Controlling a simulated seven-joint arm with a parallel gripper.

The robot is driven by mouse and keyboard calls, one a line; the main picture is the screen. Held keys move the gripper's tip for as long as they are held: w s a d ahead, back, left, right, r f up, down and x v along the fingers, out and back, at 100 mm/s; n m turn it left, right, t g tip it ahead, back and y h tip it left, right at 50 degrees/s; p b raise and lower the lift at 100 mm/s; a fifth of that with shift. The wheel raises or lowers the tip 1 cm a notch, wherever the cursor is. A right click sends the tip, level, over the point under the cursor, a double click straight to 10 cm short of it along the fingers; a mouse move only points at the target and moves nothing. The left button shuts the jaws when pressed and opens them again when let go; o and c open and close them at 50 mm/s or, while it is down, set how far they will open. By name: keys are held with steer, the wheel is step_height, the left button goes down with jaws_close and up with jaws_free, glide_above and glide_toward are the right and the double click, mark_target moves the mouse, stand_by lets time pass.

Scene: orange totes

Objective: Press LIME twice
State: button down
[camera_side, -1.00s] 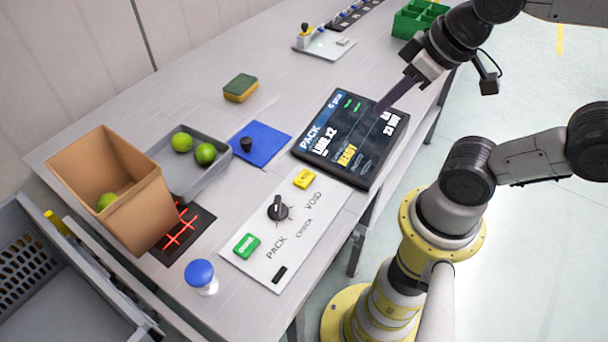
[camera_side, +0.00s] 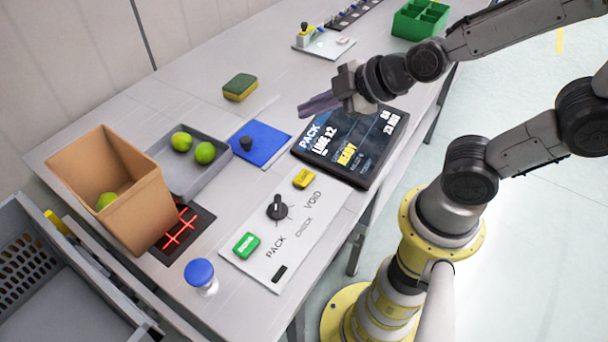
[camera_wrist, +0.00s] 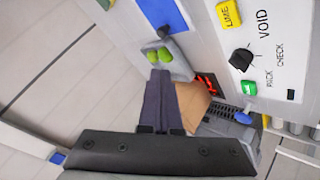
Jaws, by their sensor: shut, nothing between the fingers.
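My gripper (camera_side: 302,106) is shut and empty, in the air above the table, left of the tablet and well apart from the button. In the wrist view its fingers (camera_wrist: 160,74) are together. The tablet (camera_side: 376,166) shows PACK, LIME x2 and READY.
The panel also has a black knob (camera_side: 277,209) and a green button (camera_side: 246,245). A grey tray (camera_side: 176,160) holds two limes; a cardboard box (camera_side: 137,200) holds another.

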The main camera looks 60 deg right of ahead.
mark_target(310, 177)
steer(key=shift+n+g, duration=0.3)
steer(key=shift+g, duration=0.2)
steer(key=f, duration=0.1)
steer(key=a+f, duration=0.1)
steer(key=s+f, duration=0.1)
steer(key=shift+a+f, duration=0.3)
steer(key=shift+f, duration=0.05)
steer(key=shift+f, duration=0.1)
steer(key=shift+f, duration=4.3)
steer(key=shift+f, duration=0.15)
steer(key=shift+f, duration=0.25)
